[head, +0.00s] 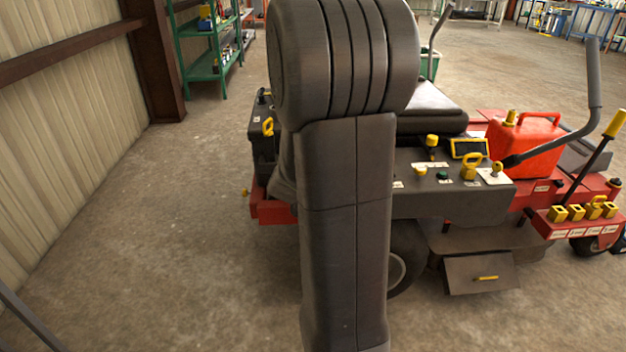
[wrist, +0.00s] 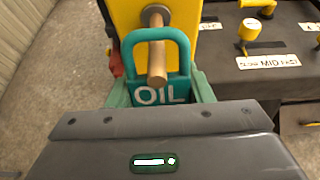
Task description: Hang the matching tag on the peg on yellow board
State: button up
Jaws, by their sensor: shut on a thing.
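In the wrist view a teal tag (wrist: 140,88) marked OIL, with a loop at its top, is held upright between the greenish fingers of my gripper (wrist: 160,93). The yellow board (wrist: 187,40) stands just beyond it. A brown peg (wrist: 157,65) sticks out from the board towards me. The peg shows inside the outline of the tag's loop, with its base above the loop's top bar. I cannot tell for sure whether it passes through the loop. In the head view my arm hides the gripper, tag and board.
The head view shows the red mower (head: 580,225), a red fuel can (head: 525,145) and a green shelf (head: 205,50). The floor at left is clear.

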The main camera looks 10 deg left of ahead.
jog(key=shift+r+b+x, duration=0.25)
jog(key=shift+b+x, duration=0.45)
jog(key=shift+x, duration=0.35)
jog(key=shift+w+b, duration=0.15)
jog(key=shift+b, duration=0.15)
jog(key=o, duration=1)
jog(key=shift+p+v, duration=1.85)
jog(key=shift+v, duration=5.4)
jog(key=shift+f, duration=0.1)
